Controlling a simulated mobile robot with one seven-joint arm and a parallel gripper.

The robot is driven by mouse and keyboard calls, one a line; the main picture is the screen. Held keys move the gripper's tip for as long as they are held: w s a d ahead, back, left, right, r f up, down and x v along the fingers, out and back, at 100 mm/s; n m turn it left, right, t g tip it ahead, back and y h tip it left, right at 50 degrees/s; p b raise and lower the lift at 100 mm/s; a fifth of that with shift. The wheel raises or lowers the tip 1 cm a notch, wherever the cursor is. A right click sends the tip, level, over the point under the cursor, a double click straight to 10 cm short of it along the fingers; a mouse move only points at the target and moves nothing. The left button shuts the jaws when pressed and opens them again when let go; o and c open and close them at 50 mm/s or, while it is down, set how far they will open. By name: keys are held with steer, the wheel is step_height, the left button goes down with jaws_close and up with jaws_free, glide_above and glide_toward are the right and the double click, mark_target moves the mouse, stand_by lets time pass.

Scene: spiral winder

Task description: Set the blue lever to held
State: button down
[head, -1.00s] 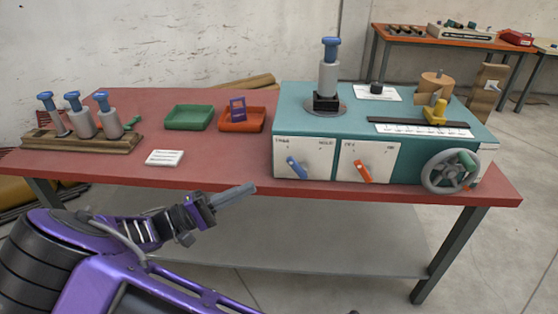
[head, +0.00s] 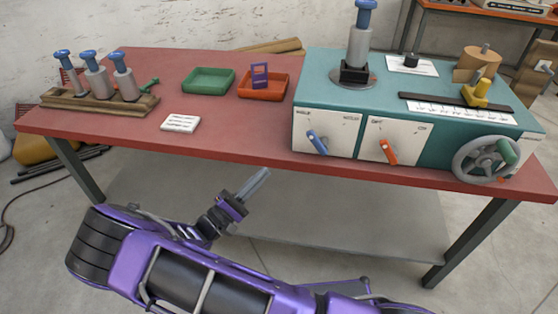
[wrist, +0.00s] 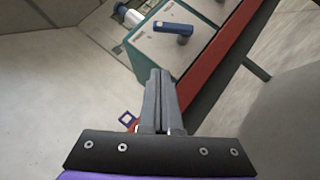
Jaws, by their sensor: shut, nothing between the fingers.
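The blue lever (head: 318,142) is on the left white panel (head: 333,131) on the front of the teal machine (head: 437,75). It slants, with its upper end to the left and its lower end to the right. The panel's lettering is too small to read surely. In the wrist view the blue lever (wrist: 173,28) shows beyond the fingertips, a little right of centre. My gripper (head: 265,173) is shut and empty. It is below and left of the lever, in front of the table edge, apart from the lever. The closed fingers (wrist: 160,75) point towards the machine in the wrist view.
An orange-red lever (head: 388,151) is on the panel to the right. A handwheel (head: 487,160) is further right. The red table's (head: 225,143) front edge lies between my gripper and the machine. A green tray (head: 208,81), an orange tray (head: 263,86) and a white card (head: 180,123) lie left.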

mark_target(317, 143)
steer(key=s+d+r+x, duration=0.1)
steer(key=s+x, duration=0.1)
steer(key=x, duration=1)
steer(key=shift+s, duration=0.25)
